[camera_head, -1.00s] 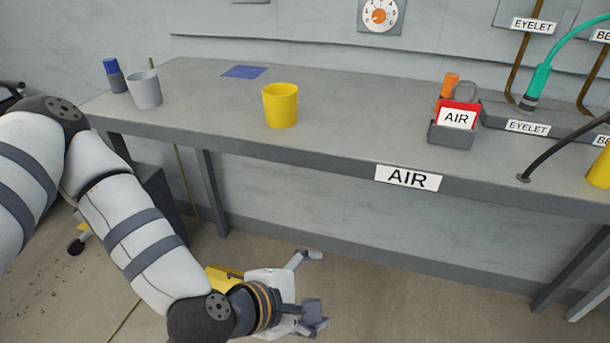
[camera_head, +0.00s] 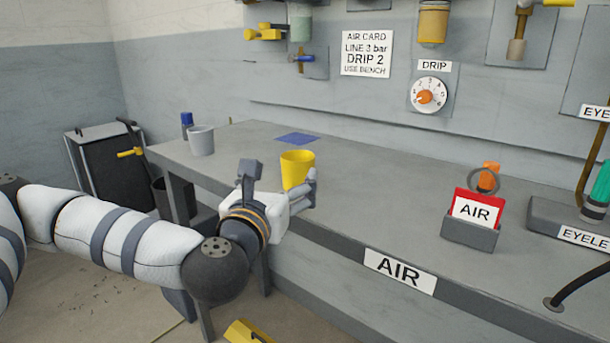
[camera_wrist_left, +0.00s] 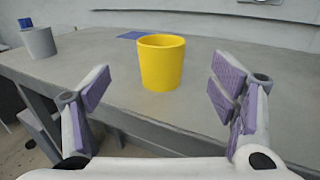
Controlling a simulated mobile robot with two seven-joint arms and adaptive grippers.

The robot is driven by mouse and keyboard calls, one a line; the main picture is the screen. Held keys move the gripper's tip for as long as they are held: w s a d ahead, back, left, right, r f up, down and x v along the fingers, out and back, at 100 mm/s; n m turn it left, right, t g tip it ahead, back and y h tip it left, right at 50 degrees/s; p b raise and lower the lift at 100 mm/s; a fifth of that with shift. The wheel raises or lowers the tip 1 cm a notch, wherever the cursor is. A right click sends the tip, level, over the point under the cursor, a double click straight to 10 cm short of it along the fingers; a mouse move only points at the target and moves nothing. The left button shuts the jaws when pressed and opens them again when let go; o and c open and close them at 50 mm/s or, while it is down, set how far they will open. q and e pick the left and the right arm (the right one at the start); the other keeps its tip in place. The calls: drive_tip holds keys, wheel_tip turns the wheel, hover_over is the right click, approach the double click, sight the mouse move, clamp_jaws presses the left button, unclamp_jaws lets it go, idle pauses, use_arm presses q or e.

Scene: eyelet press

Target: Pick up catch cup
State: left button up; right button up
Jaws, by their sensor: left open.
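The yellow cup (camera_head: 297,169) stands upright on the grey bench, near its front edge. A grey cup (camera_head: 201,140) stands at the bench's far left end. The frames do not show which one is called the catch cup. My left gripper (camera_head: 283,182) is open and empty at the bench's front edge, in front of the yellow cup. In the left wrist view the yellow cup (camera_wrist_left: 161,62) is beyond the two spread fingers, between them and apart from both. The grey cup (camera_wrist_left: 38,42) shows at the upper left there. My right gripper is not in view.
The bench (camera_head: 350,205) has free room right of the yellow cup. A blue-capped container (camera_head: 187,124) stands by the grey cup. A blue mat (camera_head: 297,138) lies behind the yellow cup. A holder with a red AIR card (camera_head: 474,212) stands to the right. A dark cart (camera_head: 105,165) is at left.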

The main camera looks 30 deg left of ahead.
sight(301, 153)
use_arm(q)
drive_tip(key=x, duration=1.1)
drive_tip(key=shift+w, duration=0.2)
drive_tip(key=c, duration=1.3)
